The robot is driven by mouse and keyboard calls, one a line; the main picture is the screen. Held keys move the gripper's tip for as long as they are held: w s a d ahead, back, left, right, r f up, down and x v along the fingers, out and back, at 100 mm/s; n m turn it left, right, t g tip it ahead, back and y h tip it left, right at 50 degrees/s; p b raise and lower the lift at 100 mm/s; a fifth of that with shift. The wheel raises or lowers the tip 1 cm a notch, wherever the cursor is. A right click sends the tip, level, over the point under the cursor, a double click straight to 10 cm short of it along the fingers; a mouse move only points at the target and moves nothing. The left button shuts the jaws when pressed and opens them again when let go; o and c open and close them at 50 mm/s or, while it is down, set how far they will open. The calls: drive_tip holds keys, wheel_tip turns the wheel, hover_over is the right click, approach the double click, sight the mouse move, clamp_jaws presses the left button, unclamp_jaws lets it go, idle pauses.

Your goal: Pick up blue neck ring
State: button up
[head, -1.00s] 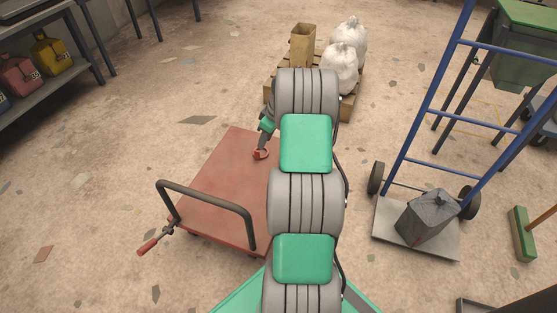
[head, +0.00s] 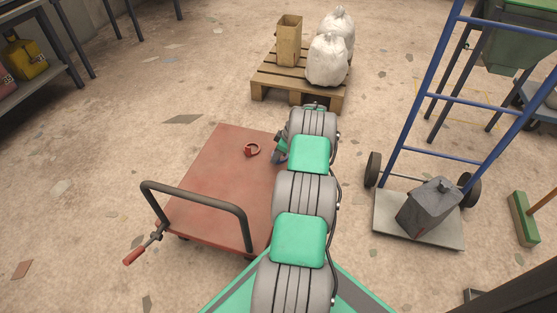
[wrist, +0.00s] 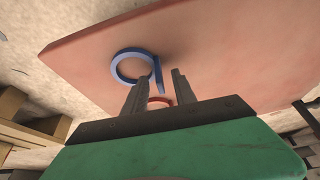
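The blue neck ring (wrist: 115,68) lies on the red cart deck in the wrist view, beyond my fingertips and a little left. It is an open loop with a straight tail on its right. In the head view my gripper is mostly hidden beside my arm at the cart's right side.
The red cart (head: 215,175) has a dark push handle (head: 195,195) at its near end. A pallet (head: 275,83) with a box and white bags stands behind. A blue hand truck (head: 440,85) carrying a grey canister (head: 430,207) stands to the right.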

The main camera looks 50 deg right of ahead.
drive_tip(key=shift+r, duration=0.1)
drive_tip(key=shift+c, duration=0.2)
clamp_jaws()
idle(0.4)
